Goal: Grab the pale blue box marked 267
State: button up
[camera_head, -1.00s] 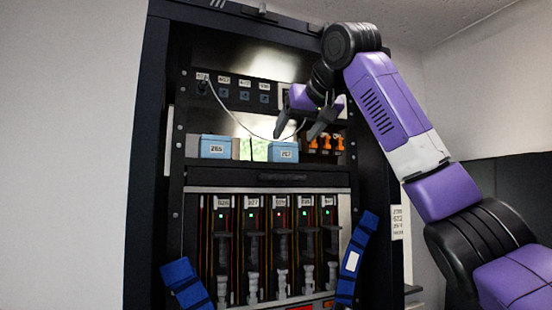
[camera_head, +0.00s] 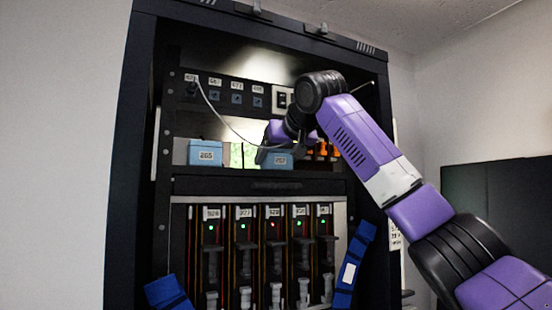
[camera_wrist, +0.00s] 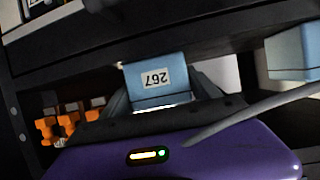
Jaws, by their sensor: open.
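The pale blue box marked 267 (camera_head: 277,161) sits on the rack's middle shelf, partly hidden by my gripper in the head view. In the wrist view the box (camera_wrist: 157,83) appears upside down, label facing me, between my two fingers. My gripper (camera_head: 281,147) is open, reaching into the shelf bay at the box. A finger shows on each side of the box in the wrist view; I cannot tell whether either touches it.
Another pale blue box, marked 265 (camera_head: 206,153), stands left on the same shelf. Orange parts (camera_head: 322,150) stand to the right. A thin cable (camera_head: 222,119) hangs from the upper panel across to my gripper. Slotted modules with lights (camera_head: 273,240) fill the bay below.

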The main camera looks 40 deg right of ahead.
jog(key=shift+w, duration=0.1)
jog(key=shift+c, duration=0.2)
jog(key=c, duration=1.1)
jog(key=shift+c, duration=0.3)
jog(key=shift+r, duration=0.1)
